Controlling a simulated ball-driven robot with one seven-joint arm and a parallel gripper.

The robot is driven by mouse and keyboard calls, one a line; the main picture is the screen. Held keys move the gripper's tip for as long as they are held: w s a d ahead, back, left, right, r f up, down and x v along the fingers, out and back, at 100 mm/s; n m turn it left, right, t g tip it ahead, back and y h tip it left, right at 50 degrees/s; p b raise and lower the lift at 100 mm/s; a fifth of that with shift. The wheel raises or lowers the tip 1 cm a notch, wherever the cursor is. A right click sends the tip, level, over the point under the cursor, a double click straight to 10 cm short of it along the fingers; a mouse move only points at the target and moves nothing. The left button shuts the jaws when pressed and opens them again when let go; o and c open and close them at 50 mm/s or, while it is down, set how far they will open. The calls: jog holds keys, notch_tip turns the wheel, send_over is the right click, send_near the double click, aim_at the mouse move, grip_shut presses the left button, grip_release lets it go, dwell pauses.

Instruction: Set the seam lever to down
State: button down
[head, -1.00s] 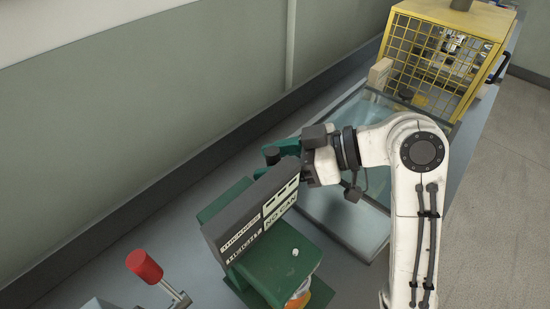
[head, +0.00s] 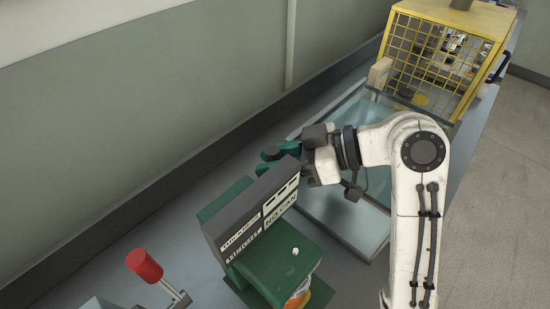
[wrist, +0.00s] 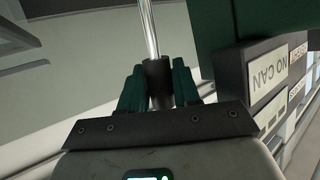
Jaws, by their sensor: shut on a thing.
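The seam lever shows in the wrist view as a bright steel rod (wrist: 149,32) with a dark cylindrical grip (wrist: 159,84). My gripper (wrist: 160,92) has its two green fingers on either side of that grip, shut on it. In the head view my gripper (head: 268,161) is behind the dark display box on the green machine (head: 284,266), its green fingertips pointing left. The lever's rod and lower end are hidden there by the box. The box (head: 252,220) carries a "NO CAN" label.
A red-handled lever (head: 144,264) stands at the lower left. A glass-sided unit (head: 345,218) is right of the machine, under my arm. A yellow mesh cage (head: 440,60) stands at the back. A wall (head: 150,120) runs along the left side.

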jog(key=shift+s+d+f+y+b, duration=0.25)
jog(key=shift+d+y+b, duration=0.1)
jog(key=shift+b, duration=0.3)
jog(key=shift+s+d+r+n+t+y+b, duration=0.25)
jog(key=shift+d+n+t+b, duration=0.05)
jog(key=shift+d+b, duration=0.05)
jog(key=c, duration=0.9)
grip_release()
jog(key=shift+a+r, duration=0.1)
